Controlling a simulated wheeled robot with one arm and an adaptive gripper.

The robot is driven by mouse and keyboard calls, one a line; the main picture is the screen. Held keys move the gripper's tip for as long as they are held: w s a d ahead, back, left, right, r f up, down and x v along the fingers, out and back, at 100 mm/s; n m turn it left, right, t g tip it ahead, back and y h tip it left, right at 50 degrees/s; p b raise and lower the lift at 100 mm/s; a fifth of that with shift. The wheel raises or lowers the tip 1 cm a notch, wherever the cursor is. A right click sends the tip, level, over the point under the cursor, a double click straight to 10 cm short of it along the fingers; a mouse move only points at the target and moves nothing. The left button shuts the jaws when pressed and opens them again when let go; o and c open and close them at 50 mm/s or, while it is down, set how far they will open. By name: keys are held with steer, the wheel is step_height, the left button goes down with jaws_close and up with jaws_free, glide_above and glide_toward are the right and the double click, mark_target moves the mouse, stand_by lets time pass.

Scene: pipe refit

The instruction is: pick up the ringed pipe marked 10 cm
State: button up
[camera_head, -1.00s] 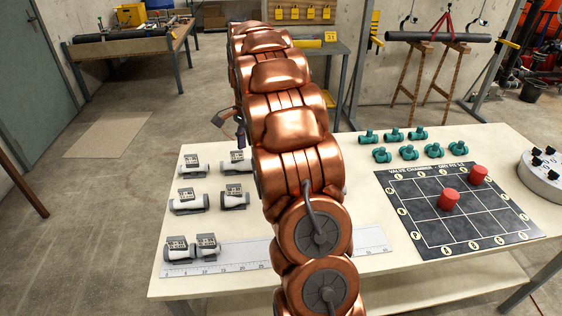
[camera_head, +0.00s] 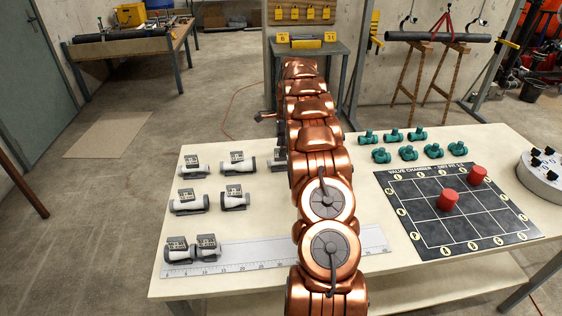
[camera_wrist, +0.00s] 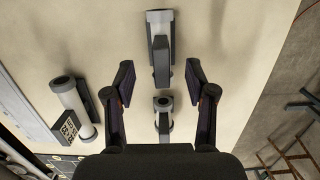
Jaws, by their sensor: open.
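Several short white-and-grey pipes on dark holders with tags stand on the pale table (camera_head: 400,275). In the head view one is the back-left pipe (camera_head: 193,170), another the front-left pipe (camera_head: 178,252), and one pipe (camera_head: 278,165) is partly hidden by my arm. I cannot read which tag says 10 cm, nor make out a ring. In the wrist view my gripper (camera_wrist: 167,82) is open and empty. A far pipe (camera_wrist: 159,25) and a nearer pipe (camera_wrist: 163,104) lie in line with the gap between the fingers. A tagged pipe (camera_wrist: 65,92) lies left of the fingers.
A ruler strip (camera_head: 255,254) lies along the table's front. Green valve fittings (camera_head: 407,153) stand at the back right. A dark grid mat (camera_head: 430,225) holds two red cylinders (camera_head: 449,200). A round grey device (camera_head: 543,175) sits at the right edge.

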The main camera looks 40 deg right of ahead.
mark_target(280, 160)
steer(key=shift+w+a+f+p, duration=0.15)
steer(key=shift+f+p, duration=0.5)
steer(key=shift+f, duration=0.95)
steer(key=shift+w+a+f+p, duration=0.15)
steer(key=shift+f+p, duration=0.45)
steer(key=shift+f, duration=0.95)
steer(key=shift+d, duration=0.1)
jaws_close()
